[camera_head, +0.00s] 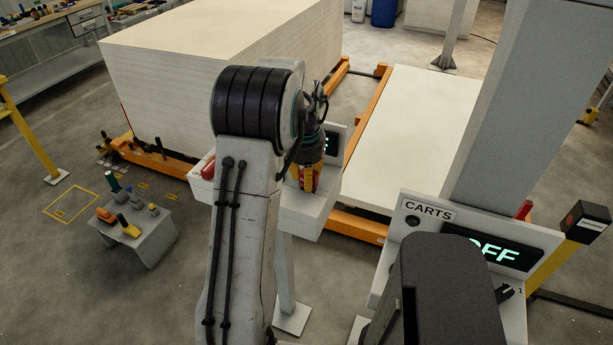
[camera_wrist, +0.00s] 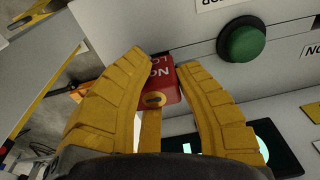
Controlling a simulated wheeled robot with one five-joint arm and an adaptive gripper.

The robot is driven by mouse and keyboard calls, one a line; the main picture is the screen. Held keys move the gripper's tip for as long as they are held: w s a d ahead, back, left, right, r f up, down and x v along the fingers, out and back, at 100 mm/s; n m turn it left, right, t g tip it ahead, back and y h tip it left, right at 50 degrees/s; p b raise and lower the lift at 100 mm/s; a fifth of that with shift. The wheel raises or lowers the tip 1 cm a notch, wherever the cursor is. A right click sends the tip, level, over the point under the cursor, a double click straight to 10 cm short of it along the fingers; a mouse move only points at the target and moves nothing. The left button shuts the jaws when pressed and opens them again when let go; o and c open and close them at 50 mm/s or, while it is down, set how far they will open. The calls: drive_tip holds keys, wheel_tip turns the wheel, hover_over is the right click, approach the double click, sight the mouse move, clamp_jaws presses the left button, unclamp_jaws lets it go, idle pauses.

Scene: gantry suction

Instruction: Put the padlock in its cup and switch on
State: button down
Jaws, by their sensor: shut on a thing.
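My gripper (camera_head: 307,182) is at the front of a pale control box (camera_head: 308,212), partly behind my arm. In the wrist view its yellow fingers (camera_wrist: 163,72) close from both sides on the red padlock (camera_wrist: 162,88), a block with white lettering and a dark slot in its lower face. The padlock is close to the box's pale face; I cannot tell whether it touches. A green round button (camera_wrist: 241,40) is on that face to the right. The cup cannot be made out.
A second panel marked CARTS (camera_head: 428,209) has a display (camera_head: 492,250) reading OFF and a knob (camera_head: 505,292); my own dark part covers some of it. A grey stool (camera_head: 140,236) with small coloured objects stands left. Board stacks (camera_head: 215,75) lie behind.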

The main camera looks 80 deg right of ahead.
drive_tip(key=shift+f+b, duration=0.3)
drive_tip(key=shift+f, duration=0.2)
drive_tip(key=c, duration=0.9)
unclamp_jaws()
drive_tip(key=shift+r, duration=0.1)
drive_tip(key=shift+c, duration=0.2)
drive_tip(key=r, duration=0.8)
drive_tip(key=a+r, duration=0.1)
drive_tip(key=r, duration=0.3)
drive_tip(key=shift+a, duration=0.1)
drive_tip(key=shift+o, duration=1)
